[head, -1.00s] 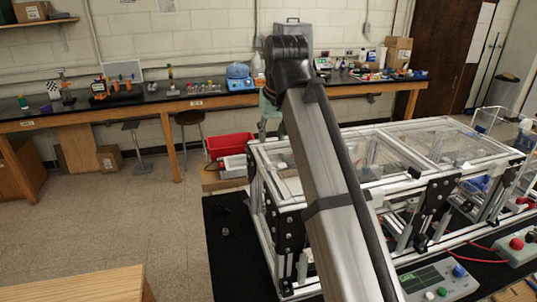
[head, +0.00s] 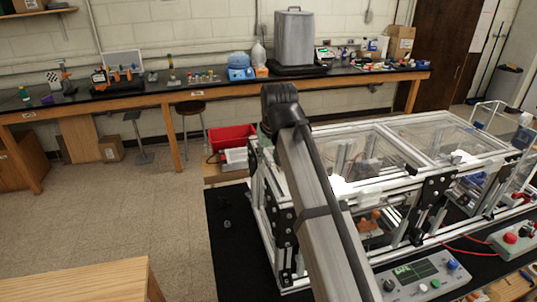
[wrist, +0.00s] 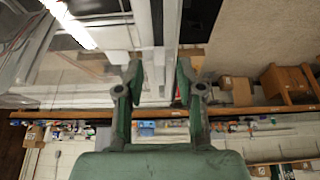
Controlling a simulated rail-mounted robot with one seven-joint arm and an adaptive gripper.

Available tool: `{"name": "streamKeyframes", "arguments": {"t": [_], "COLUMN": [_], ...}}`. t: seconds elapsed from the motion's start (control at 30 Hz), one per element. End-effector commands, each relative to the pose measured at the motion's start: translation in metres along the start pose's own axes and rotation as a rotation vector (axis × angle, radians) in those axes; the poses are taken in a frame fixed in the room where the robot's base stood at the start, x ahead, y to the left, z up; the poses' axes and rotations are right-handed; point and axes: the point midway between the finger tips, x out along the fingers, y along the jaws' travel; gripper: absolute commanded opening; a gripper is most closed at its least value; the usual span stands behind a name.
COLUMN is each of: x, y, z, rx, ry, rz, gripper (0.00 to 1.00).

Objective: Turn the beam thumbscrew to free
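The extrusion frame (head: 445,185), with aluminium beams, clear panels and black brackets, stands on the black mat at the right of the head view. My gripper (wrist: 158,76) shows in the wrist view with two green fingers apart and nothing held between them. A pale upright beam (wrist: 158,40) of the frame appears beyond the gap, and I cannot tell how far away it is. I cannot make out the beam thumbscrew in either view. In the head view my arm crosses in front of the frame's left part and hides some of it; my gripper does not show there.
A control box with a green screen (head: 418,273) and a box with a red button (head: 513,240) stand at the front right. A small dark part (head: 227,224) lies on the mat. A red bin (head: 231,138) stands behind the frame. The floor at left is open.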

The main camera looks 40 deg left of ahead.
Motion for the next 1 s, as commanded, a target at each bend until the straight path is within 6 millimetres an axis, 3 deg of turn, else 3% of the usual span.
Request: {"name": "streamKeyframes", "arguments": {"t": [0.1,0.2,0.67,1.0], "x": [-0.0001,-0.0001,0.0004,0.0016], "y": [0.0000,0.0000,0.0007,0.0020], "z": [0.0001,0.0001,0.0002,-0.0005], "rx": [0.000,0.000,-0.036,-0.230], "ry": [0.000,0.000,-0.001,-0.001], "rz": [0.000,0.000,-0.015,-0.097], "gripper": [0.34,0.00,0.00,0.00]}}
